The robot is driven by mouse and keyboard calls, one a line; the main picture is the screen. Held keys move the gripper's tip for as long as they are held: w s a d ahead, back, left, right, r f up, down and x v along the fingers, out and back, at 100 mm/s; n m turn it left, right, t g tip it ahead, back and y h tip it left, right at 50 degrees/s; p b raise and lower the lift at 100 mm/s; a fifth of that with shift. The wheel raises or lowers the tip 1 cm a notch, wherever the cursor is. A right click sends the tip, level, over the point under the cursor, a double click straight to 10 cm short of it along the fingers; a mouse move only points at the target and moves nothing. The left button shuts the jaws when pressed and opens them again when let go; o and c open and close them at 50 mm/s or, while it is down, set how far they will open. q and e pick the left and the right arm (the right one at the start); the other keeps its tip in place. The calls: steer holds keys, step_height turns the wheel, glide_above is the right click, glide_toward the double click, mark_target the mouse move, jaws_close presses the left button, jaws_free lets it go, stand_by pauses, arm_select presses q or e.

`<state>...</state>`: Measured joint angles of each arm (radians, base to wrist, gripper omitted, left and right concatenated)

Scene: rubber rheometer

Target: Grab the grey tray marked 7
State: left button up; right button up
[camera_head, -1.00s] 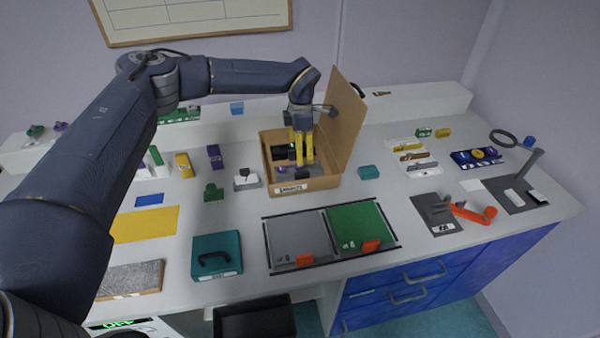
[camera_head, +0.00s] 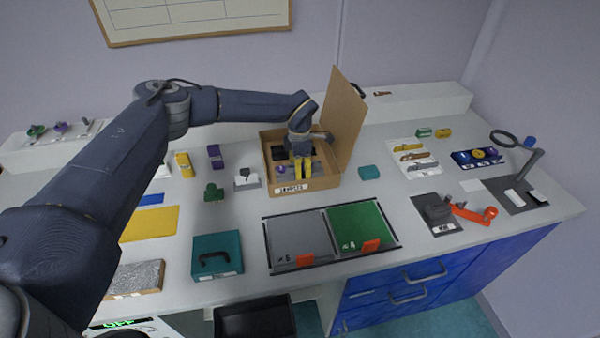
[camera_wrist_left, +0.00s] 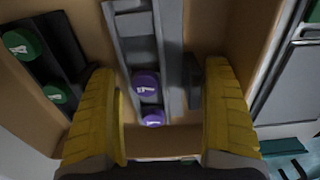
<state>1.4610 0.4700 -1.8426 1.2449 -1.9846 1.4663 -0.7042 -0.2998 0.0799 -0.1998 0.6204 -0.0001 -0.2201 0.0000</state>
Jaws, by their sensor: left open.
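A grey tray (camera_wrist_left: 140,38) lies in the cardboard box (camera_head: 325,184), with purple discs (camera_wrist_left: 146,84) at its near end in the left wrist view. The marks on the discs are too blurred to read surely. My left gripper (camera_head: 302,172) points down into the box. In the left wrist view the open yellow fingers (camera_wrist_left: 160,80) stand either side of the grey tray's near end, apart from it. A small dark upright piece (camera_wrist_left: 192,85) stands between the tray and the right finger. A dark tray (camera_wrist_left: 50,60) with green discs lies to the left. My right gripper is out of view.
The box's lid (camera_head: 345,120) stands up at its right, and the box walls close in the fingers. A teal case (camera_head: 217,258) and a grey-and-green panel (camera_head: 290,237) lie in front.

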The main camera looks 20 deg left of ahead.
arm_select(q)
steer(key=shift+f, duration=0.2)
steer(key=c, duration=1.1)
steer(key=shift+r, duration=0.1)
